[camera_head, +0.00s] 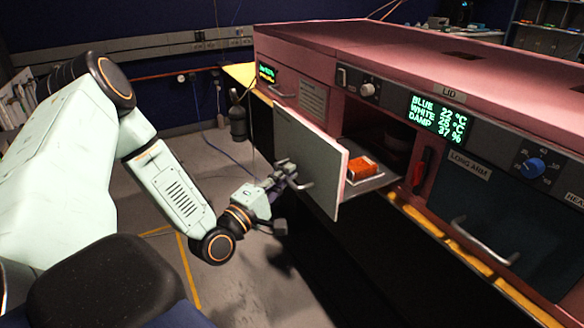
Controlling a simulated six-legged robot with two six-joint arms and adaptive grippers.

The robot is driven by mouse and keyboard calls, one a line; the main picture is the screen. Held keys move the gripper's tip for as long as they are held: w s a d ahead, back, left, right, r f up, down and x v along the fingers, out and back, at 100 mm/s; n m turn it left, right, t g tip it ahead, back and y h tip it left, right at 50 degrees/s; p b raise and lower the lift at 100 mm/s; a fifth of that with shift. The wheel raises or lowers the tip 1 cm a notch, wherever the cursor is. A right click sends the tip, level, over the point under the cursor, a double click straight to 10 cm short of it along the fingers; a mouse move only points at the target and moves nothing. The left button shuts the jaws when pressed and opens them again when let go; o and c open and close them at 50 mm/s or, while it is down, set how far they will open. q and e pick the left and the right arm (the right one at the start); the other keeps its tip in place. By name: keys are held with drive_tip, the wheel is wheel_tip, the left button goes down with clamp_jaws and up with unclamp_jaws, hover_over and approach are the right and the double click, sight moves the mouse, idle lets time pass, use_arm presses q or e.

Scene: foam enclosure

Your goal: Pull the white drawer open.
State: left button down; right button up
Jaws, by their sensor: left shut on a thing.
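The white drawer's front panel (305,142) stands out from the pink cabinet, with a gap behind it. Through the gap, part of the drawer's floor shows, and an orange item (362,168) lies there. My left gripper (286,176) is at the outer face of the panel, shut on its metal handle (302,184). The fingers partly hide the handle. My right gripper is out of view.
The pink cabinet (390,50) runs along the right side. A dark front with a long handle (485,242) and a blue knob (535,164) are at the right. Floor left of the drawer is open.

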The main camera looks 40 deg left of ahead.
use_arm(q)
drive_tip(key=shift+f, duration=0.15)
drive_tip(key=shift+s, duration=0.1)
drive_tip(key=c, duration=1.7)
unclamp_jaws()
drive_tip(key=o, duration=0.3)
drive_tip(key=shift+r, duration=0.2)
